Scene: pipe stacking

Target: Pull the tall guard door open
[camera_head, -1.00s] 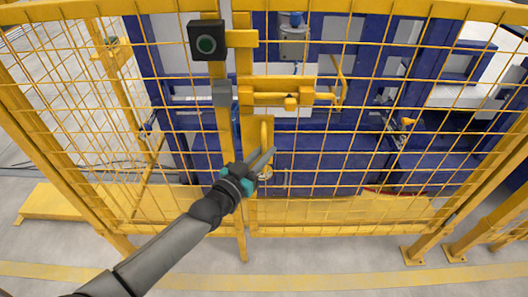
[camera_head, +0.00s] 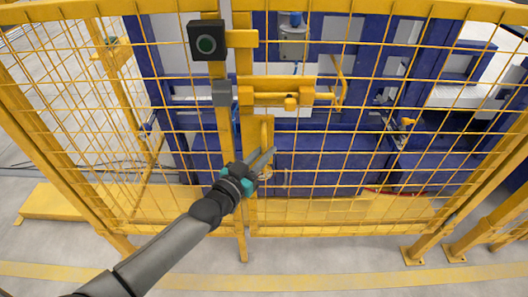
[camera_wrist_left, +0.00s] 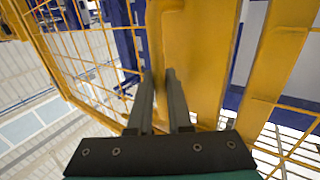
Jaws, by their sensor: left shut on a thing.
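The tall guard door (camera_head: 246,130) is a yellow frame with wire mesh, standing closed against the post beside it. Its upright yellow handle (camera_head: 267,130) sits below the yellow latch bolt (camera_head: 275,97). My left gripper (camera_head: 268,162) is at the lower part of the handle, shut on it. In the left wrist view, the two dark fingers of my left gripper (camera_wrist_left: 161,88) stand on either side of a yellow part, and the wide yellow door frame (camera_wrist_left: 195,60) rises behind them. The fingers partly hide the grip. My right gripper is not in view.
A black box with a green button (camera_head: 206,41) is on the post left of the door. Blue machinery (camera_head: 330,150) stands behind the mesh. Yellow fence feet (camera_head: 412,253) are bolted down at right. The grey floor in front is clear, with a yellow stripe (camera_head: 350,275).

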